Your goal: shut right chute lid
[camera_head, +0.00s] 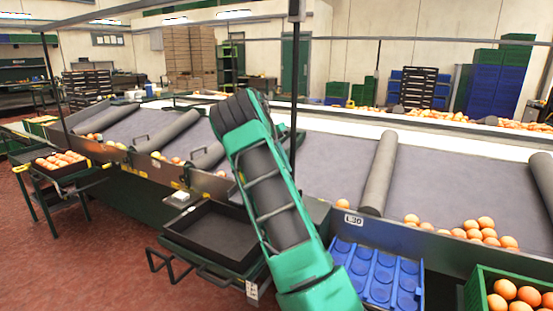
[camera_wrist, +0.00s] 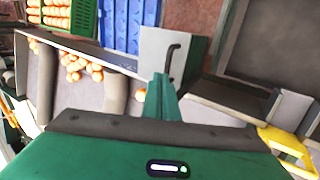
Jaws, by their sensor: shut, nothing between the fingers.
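The right chute lid (camera_wrist: 158,48) appears in the wrist view as a light grey panel with a black bar handle (camera_wrist: 173,58). It is beside the orange belt, near the label plate. My gripper (camera_wrist: 164,84) is shut and empty, its green tip at the lower edge of this panel, close to the handle. I cannot tell whether it touches the panel or how far the lid is tilted. In the head view my arm covers most of the chute area, and my gripper cannot be made out there.
A black tray (camera_head: 206,262) on a stand is in front of the chute. A yellow part (camera_wrist: 290,147) is at the wrist view's right.

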